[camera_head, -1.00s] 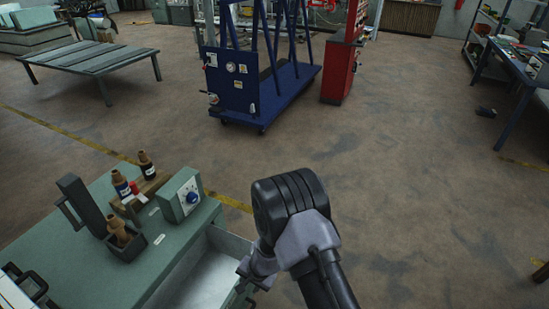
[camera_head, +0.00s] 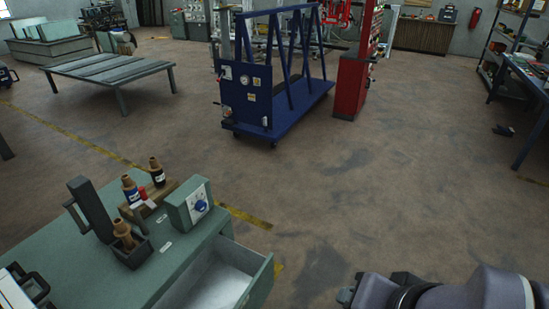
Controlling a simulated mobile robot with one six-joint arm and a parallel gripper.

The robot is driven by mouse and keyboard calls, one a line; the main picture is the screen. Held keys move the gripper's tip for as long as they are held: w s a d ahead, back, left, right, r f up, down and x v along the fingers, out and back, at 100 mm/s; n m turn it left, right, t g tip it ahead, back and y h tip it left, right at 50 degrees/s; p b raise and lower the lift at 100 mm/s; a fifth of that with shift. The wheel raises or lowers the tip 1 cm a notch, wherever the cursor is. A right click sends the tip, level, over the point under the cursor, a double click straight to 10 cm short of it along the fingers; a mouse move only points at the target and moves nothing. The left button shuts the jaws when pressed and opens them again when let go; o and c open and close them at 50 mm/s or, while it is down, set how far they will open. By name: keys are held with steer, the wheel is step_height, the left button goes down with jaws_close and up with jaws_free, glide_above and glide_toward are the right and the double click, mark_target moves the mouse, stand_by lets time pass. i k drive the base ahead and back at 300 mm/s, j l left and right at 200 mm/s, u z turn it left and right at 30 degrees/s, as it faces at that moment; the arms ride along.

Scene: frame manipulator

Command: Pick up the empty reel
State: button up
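A bare brown reel (camera_head: 122,231) with no coloured band stands in a small dark open box (camera_head: 136,254) on the green bench at lower left. Its lower part is hidden by the box. Two similar brown reels, one with a blue band (camera_head: 131,189) and one with a black band (camera_head: 157,173), stand upright by a wooden holder behind it. My gripper (camera_head: 350,293) shows only partly at the bottom edge, right of the bench and well apart from the reels. Its fingers cannot be made out clearly.
The green bench (camera_head: 85,262) has an open pale drawer (camera_head: 213,283) on its right side. A green box with a blue dial (camera_head: 190,205) and a tall dark upright device (camera_head: 91,208) flank the reels. A blue wheeled frame (camera_head: 290,112) stands farther back. The floor between is clear.

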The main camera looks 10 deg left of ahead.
mark_target(122, 230)
steer(key=u, duration=1.75)
